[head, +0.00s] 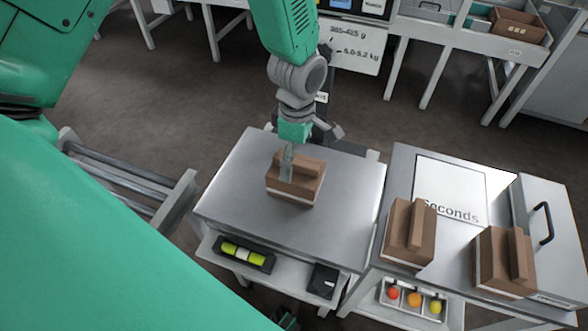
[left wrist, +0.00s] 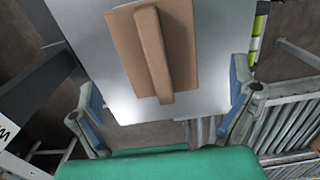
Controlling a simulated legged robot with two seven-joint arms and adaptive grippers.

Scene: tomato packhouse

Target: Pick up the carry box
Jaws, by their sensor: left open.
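A brown carry box (head: 308,191) with a raised handle bar along its top stands on the metal table in the head view. It also shows in the left wrist view (left wrist: 183,45), with its handle bar running up the picture. My left gripper (head: 288,165) is above the box, pointing down, and one finger overlaps the handle in the picture. In the left wrist view the left gripper (left wrist: 165,88) is open, its fingers wide apart on either side, with nothing held between them. I cannot tell whether a finger touches the box. My right gripper is not in view.
The metal table (head: 235,190) is otherwise bare. Two similar brown boxes (head: 398,240) (head: 490,265) stand on the right table, near a panel reading "Seconds" (head: 450,190). Below are a level-like black tool (head: 243,255) and a tray of coloured balls (head: 412,301).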

